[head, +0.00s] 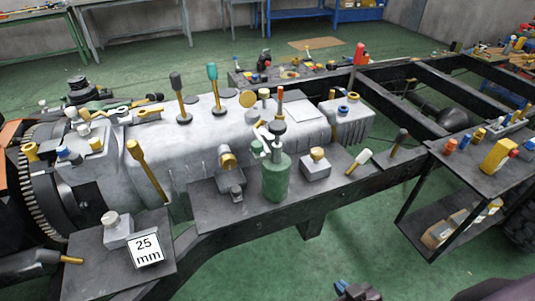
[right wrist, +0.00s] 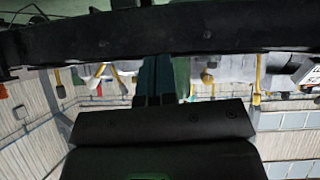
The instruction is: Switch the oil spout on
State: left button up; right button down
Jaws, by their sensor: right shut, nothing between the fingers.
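My right gripper (head: 357,290) shows at the bottom edge of the head view, low and in front of the chassis, apart from the can. Its teal fingers (right wrist: 153,75) are shut and empty in the right wrist view, which looks upside down. A green shape (right wrist: 181,75) beside them there is probably the can. My left gripper is not in view.
A grey block with a brass knob (head: 317,163) stands right of the can, and a small valve with a brass cap (head: 229,170) stands left. Tall levers (head: 212,85) rise behind. A dark cart (head: 470,185) stands at right. Green floor is free in front.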

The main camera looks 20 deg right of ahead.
pick_arm(q)
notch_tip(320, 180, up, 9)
jog(key=p, duration=0.9)
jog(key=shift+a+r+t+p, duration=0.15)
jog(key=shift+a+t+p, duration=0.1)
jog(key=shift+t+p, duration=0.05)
pick_arm(e)
jog(key=w+a+r+m+t+y, duration=0.2)
jog(key=w+r+m, duration=0.5)
jog(key=r, duration=0.4)
jog(key=w+a+r+m+t+y, duration=0.3)
jog(key=w+r+m, duration=0.4)
jog(key=r, duration=0.5)
jog(key=shift+m+t, duration=0.6)
jog(key=shift+m, duration=0.2)
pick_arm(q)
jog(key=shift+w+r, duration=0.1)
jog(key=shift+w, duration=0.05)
pick_arm(e)
jog(key=shift+w, duration=0.15)
jog(key=p, duration=0.2)
send_near(261, 150)
jog(key=x, duration=0.6)
jog(key=shift+w, duration=0.1)
jog(key=shift+w+a, duration=0.2)
jog(key=shift+w, duration=0.4)
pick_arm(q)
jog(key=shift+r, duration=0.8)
